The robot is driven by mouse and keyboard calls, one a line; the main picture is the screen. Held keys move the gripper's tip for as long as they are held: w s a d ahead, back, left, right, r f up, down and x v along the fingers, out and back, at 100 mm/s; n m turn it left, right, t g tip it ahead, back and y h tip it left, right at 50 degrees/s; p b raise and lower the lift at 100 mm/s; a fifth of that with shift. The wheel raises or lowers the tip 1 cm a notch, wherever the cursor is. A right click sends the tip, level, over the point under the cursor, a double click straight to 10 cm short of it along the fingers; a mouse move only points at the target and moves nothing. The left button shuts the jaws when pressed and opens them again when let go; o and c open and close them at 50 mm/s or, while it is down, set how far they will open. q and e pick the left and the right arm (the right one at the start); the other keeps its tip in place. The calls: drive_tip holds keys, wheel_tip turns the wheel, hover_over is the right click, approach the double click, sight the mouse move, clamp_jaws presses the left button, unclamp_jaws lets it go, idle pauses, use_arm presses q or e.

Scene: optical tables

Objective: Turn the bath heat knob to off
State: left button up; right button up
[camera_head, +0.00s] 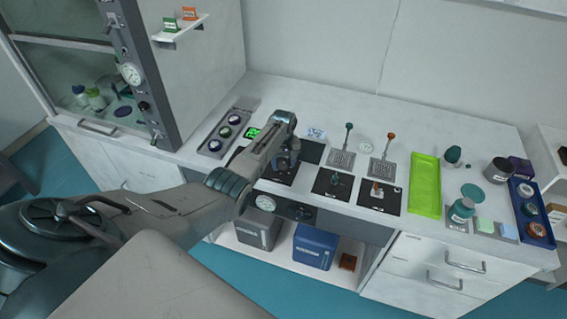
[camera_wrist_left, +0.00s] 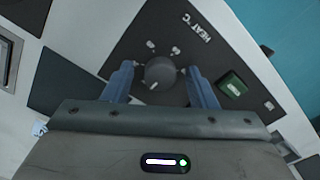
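The heat knob (camera_wrist_left: 160,72) is a dark round knob on a black panel (camera_wrist_left: 125,52) lettered "HEAT °C", seen in the left wrist view. A small light pointer mark shows on its lower-left side in that view. My left gripper (camera_wrist_left: 160,84) is open, with one blue-grey finger on each side of the knob and a visible gap to each. In the head view my left gripper (camera_head: 286,162) is over the black panel (camera_head: 272,176) on the bench and hides most of the knob. My right gripper is not in view.
A green button (camera_wrist_left: 232,84) sits on the panel beside the right finger.

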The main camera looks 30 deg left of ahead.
sight(283, 164)
use_arm(q)
wheel_tip(283, 164, up, 11)
drive_tip(key=b, duration=0.2)
drive_tip(key=shift+b, duration=0.3)
drive_tip(key=shift+f, duration=0.15)
idle(0.4)
